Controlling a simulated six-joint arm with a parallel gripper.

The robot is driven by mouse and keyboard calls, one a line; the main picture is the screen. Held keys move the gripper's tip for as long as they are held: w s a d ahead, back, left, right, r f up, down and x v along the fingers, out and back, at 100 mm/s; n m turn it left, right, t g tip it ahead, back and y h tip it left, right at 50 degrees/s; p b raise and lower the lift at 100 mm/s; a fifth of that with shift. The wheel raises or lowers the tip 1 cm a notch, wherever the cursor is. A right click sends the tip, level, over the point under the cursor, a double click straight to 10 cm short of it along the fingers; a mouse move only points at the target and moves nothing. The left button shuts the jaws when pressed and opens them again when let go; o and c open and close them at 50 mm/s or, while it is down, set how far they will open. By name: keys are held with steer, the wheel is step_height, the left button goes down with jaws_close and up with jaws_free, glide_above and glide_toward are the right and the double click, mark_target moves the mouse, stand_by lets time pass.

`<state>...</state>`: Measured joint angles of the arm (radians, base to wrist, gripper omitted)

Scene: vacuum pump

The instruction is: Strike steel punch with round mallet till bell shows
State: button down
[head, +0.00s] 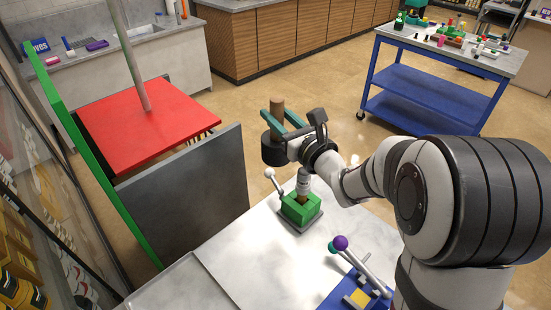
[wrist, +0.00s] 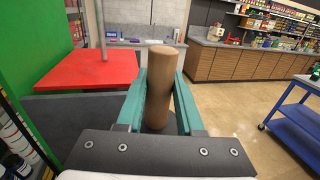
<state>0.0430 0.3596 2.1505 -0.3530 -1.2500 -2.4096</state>
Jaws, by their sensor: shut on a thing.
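My gripper (head: 284,124) has teal fingers and is shut on the wooden handle of the round mallet (head: 277,106). The handle stands nearly upright, and the dark round head (head: 272,151) hangs below the fingers. In the wrist view the handle (wrist: 161,80) is between the two fingers (wrist: 160,100); the head is mostly hidden. The steel punch (head: 303,183) stands upright in the green block (head: 301,208) on the light worktop. The mallet head appears up and left of the punch, apart from it. No bell shape can be made out at the punch's foot.
A lever with a pale ball (head: 269,173) rises beside the green block. A blue fixture (head: 355,292) with purple and teal knobs is at the front. A grey panel (head: 190,185) and red platform (head: 150,125) stand left. A blue cart (head: 430,85) stands behind.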

steer(key=shift+w+d+r+n+g+y, duration=0.25)
steer(key=shift+d+r+n+y, duration=0.1)
steer(key=shift+d+r, duration=0.2)
steer(key=shift+w+d+r+n+g+y, duration=0.1)
steer(key=shift+d+r+n+g+y, duration=0.25)
steer(key=shift+r, duration=0.3)
steer(key=shift+n+g+y, duration=0.6)
steer(key=shift+y, duration=0.3)
steer(key=d, duration=0.3)
steer(key=d+r, duration=0.1)
steer(key=d, duration=0.1)
steer(key=shift+s+d+r, duration=0.1)
steer(key=shift+s+d, duration=0.05)
steer(key=shift+s, duration=0.1)
steer(key=shift+f, duration=2.55)
steer(key=shift+f, duration=0.1)
step_height(320, 180, down, 4)
steer(key=shift+s+f, duration=0.1)
steer(key=shift+f, duration=0.1)
steer(key=shift+r, duration=1.65)
